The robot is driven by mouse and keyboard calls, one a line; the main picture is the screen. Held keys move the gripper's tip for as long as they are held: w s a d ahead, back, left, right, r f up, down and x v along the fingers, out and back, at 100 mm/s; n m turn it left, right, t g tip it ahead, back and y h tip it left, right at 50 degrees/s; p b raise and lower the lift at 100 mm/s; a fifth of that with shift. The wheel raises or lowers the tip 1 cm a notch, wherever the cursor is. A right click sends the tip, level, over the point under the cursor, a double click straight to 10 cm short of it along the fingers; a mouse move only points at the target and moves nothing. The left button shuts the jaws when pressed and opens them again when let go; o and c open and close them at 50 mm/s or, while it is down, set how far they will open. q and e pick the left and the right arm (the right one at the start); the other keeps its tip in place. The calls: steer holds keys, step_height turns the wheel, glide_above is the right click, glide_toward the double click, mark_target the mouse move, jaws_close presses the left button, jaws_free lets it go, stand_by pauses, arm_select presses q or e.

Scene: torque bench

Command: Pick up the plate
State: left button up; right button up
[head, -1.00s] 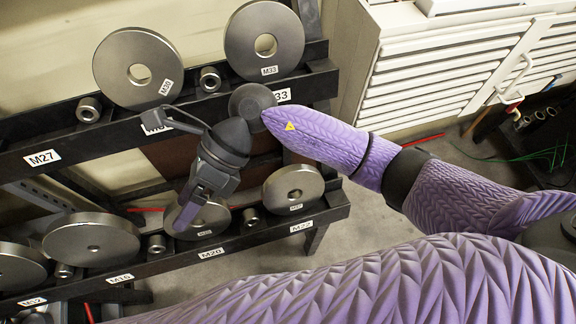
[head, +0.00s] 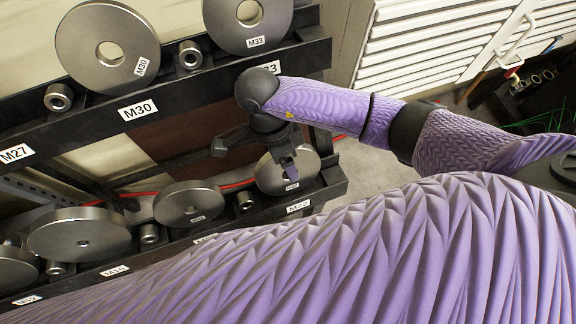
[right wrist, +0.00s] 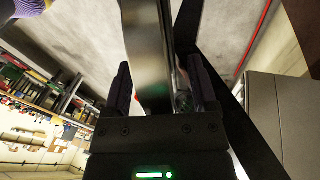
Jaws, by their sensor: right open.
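A round metal plate (head: 270,174) with a centre hole stands at the right end of the lower rack rail, above a label that looks like M22. My right gripper (head: 289,168) is right at this plate, in front of its face and partly covering it. In the right wrist view the plate (right wrist: 147,45) shows edge-on between the two open fingers of the right gripper (right wrist: 160,88). The fingers stand on either side of it; I cannot tell whether either touches. My left gripper is not in view.
The lower rail (head: 230,222) holds several more plates, such as one (head: 188,205) to the left, with small metal spacers (head: 245,200) between. The upper rail (head: 190,95) carries larger plates, M30 (head: 112,55) and M33 (head: 235,35). A white louvred cabinet (head: 420,50) stands behind at right.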

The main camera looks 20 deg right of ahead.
jaws_close()
steer(key=shift+w+r, duration=0.1)
steer(key=shift+r, duration=0.05)
stand_by(1.1)
